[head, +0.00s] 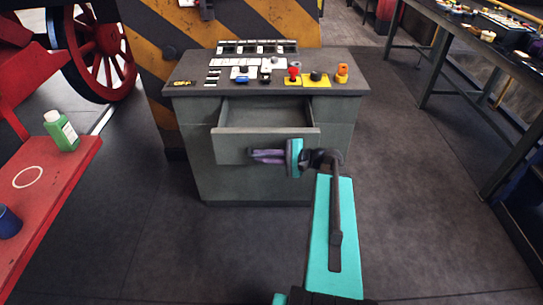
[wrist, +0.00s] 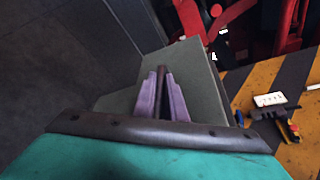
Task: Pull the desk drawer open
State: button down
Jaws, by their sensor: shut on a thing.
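The grey control desk (head: 228,181) stands in the middle of the head view. Its drawer (head: 232,150) is pulled partly out, and its hollow inside shows behind the front panel. My gripper (head: 254,156) is at the drawer's front, its purple fingers closed on the drawer handle. In the wrist view the fingers (wrist: 162,98) come together around the dark handle (wrist: 161,82), against the grey drawer front (wrist: 202,72). Most of the handle is hidden by the fingers.
Switches and a red button (head: 294,73) sit on the desk top. A red bench (head: 62,185) with a green bottle (head: 62,131) stands at the left. A dark workbench (head: 455,50) stands at the right. The floor around the desk is clear.

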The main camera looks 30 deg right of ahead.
jog(key=shift+s+a, duration=0.1)
jog(key=shift+a, duration=0.2)
jog(key=c, duration=1.8)
grip_release()
jog(key=shift+d, duration=0.15)
jog(key=b+v, duration=0.1)
jog(key=v, duration=1.2)
jog(key=shift+s+d+r+b, duration=0.15)
jog(key=shift+s+d+b, duration=0.1)
jog(key=shift+d+b, duration=0.05)
